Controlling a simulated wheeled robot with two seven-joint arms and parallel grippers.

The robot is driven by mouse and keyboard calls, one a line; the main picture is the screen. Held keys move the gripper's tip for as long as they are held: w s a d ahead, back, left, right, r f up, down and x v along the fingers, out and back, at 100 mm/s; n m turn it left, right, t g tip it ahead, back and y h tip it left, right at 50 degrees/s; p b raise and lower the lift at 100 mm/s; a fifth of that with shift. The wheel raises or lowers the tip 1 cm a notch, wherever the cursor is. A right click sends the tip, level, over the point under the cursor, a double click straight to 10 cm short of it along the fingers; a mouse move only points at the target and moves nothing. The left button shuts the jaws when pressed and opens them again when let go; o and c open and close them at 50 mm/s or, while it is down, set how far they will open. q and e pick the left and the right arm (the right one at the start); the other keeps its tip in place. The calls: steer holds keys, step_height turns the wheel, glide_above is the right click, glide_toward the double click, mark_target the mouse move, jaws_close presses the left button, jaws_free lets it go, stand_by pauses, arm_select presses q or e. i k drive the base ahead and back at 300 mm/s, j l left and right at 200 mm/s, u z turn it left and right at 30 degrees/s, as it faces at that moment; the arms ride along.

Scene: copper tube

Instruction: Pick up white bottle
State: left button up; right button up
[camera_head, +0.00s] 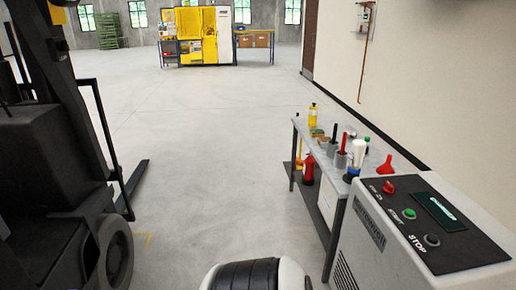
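A white bottle-like object (358,152) stands upright towards the near end of a narrow grey table (322,150) on the right. A dark blue item (351,174) is directly in front of its lower part; I cannot tell if they are joined. Neither of my grippers is in view. A black and white rounded part at the bottom middle seems to be mine.
A yellow bottle (312,117), dark-handled tools and a red funnel (386,165) share the table. A control cabinet (420,235) stands at the near right, a forklift (60,160) at left. The floor between is clear.

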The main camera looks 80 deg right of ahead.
mark_target(356, 156)
steer(key=z, duration=3.55)
steer(key=i+j+z, duration=0.15)
steer(key=i, duration=0.15)
steer(key=i+j+z, duration=0.2)
steer(key=i, duration=0.1)
